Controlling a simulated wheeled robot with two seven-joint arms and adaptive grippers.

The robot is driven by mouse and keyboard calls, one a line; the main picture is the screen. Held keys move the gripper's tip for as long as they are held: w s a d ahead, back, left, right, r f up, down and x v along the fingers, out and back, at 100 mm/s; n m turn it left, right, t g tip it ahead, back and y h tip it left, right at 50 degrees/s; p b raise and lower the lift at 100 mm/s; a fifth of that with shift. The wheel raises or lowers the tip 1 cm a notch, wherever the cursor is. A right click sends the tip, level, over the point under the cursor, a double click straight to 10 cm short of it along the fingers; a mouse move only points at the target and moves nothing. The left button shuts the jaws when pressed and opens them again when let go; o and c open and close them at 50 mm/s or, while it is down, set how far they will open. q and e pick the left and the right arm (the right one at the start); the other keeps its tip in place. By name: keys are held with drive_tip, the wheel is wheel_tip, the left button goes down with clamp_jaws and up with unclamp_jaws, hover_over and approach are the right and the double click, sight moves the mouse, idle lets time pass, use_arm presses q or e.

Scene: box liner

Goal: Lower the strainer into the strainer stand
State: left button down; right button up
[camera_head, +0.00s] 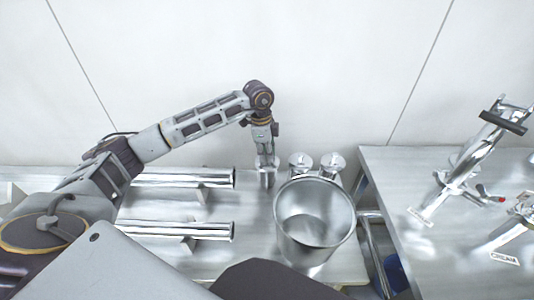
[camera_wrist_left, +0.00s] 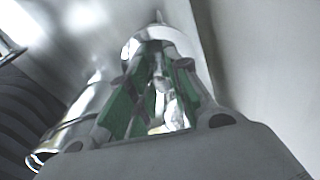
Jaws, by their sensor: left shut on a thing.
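My left gripper (camera_head: 264,150) points down over the back of the left metal table and is shut on a shiny metal thing (camera_head: 267,176), probably the strainer. In the left wrist view the green-padded fingers (camera_wrist_left: 158,78) close around a bright metal part, with a rounded metal piece (camera_wrist_left: 165,42) beyond them. The held thing is just left of a large open metal pot (camera_head: 313,222). Two small round-topped metal pieces (camera_head: 301,161) stand behind the pot; I cannot tell whether they belong to the strainer stand. My right gripper is not in view.
Two shiny horizontal tubes (camera_head: 185,230) on supports lie on the left table. A second table (camera_head: 390,175) at right carries a metal apparatus (camera_head: 462,165) and a sign reading CREAM (camera_head: 504,258). A gap separates the tables. A white wall (camera_head: 330,70) stands close behind.

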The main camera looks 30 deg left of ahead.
use_arm(q)
drive_tip(key=c, duration=1.2)
unclamp_jaws()
drive_tip(key=shift+c, duration=0.2)
drive_tip(key=shift+f, duration=0.1)
wheel_tip(320, 180, up, 12)
drive_tip(key=a, duration=0.1)
drive_tip(key=shift+s+a, duration=0.15)
drive_tip(key=shift+s, duration=0.1)
